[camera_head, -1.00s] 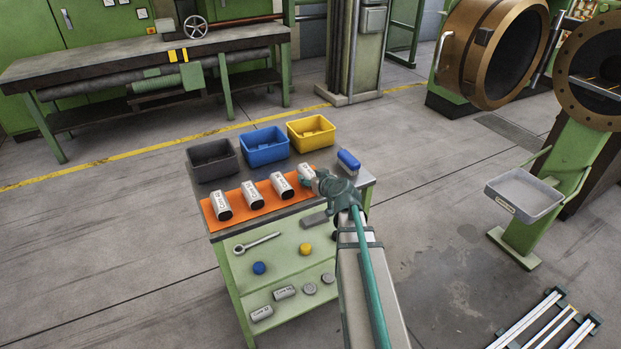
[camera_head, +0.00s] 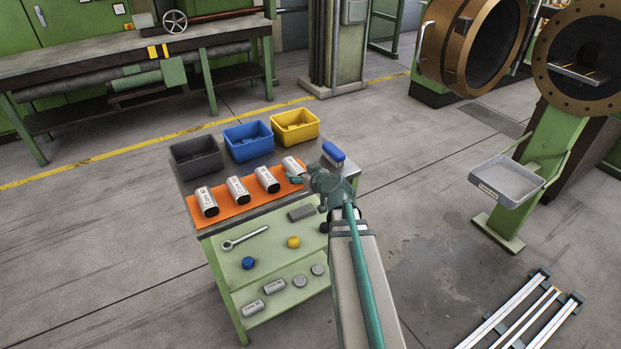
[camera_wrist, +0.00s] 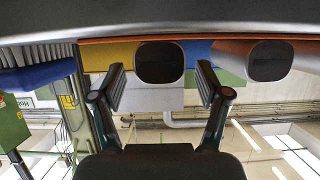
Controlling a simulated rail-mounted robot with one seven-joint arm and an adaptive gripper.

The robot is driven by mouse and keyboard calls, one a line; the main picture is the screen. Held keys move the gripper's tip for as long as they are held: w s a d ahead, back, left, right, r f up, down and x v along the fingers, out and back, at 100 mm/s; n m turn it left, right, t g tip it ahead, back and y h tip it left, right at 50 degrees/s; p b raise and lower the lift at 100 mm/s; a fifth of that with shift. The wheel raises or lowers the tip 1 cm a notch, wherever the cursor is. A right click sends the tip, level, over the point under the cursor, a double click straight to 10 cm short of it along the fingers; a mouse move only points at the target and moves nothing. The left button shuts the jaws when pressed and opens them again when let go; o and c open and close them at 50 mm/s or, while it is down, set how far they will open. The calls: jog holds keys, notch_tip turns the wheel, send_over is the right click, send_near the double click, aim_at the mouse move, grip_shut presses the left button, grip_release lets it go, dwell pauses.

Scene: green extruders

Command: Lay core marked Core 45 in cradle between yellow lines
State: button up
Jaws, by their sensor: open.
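Several whitish cores with dark ends lie in a row on an orange mat (camera_head: 232,211) on the cart; their markings are too small to read surely. My gripper (camera_head: 303,177) is open at the near end of the rightmost core (camera_head: 291,164), partly covering it. In the wrist view, my open fingers (camera_wrist: 161,85) stand either side of a core's dark end (camera_wrist: 160,62), with nothing held. A second core (camera_wrist: 268,60) is to its right. A small plate with yellow marks (camera_head: 576,75) sits in the brown ring at right. I cannot tell whether it is the cradle.
Black (camera_head: 195,159), blue (camera_head: 248,141) and yellow (camera_head: 295,126) bins stand behind the mat. A blue-handled brush (camera_head: 333,152) lies close beside my gripper. Smaller cores (camera_head: 253,308) lie on the lower shelf. A grey tray (camera_head: 506,183) and floor rails (camera_head: 525,315) are at right.

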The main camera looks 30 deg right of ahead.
jog(key=v, duration=0.4)
jog(key=shift+s+r, duration=0.25)
jog(key=shift+r, duration=0.05)
jog(key=shift+r+p, duration=0.1)
jog(key=shift+p, duration=1.1)
jog(key=shift+s+r+p, duration=0.1)
jog(key=shift+p, duration=0.5)
jog(key=p+v, duration=0.1)
jog(key=p, duration=0.7)
jog(key=shift+s, duration=0.4)
jog(key=shift+s, duration=0.1)
jog(key=shift+o, duration=0.5)
jog(key=shift+p, duration=0.3)
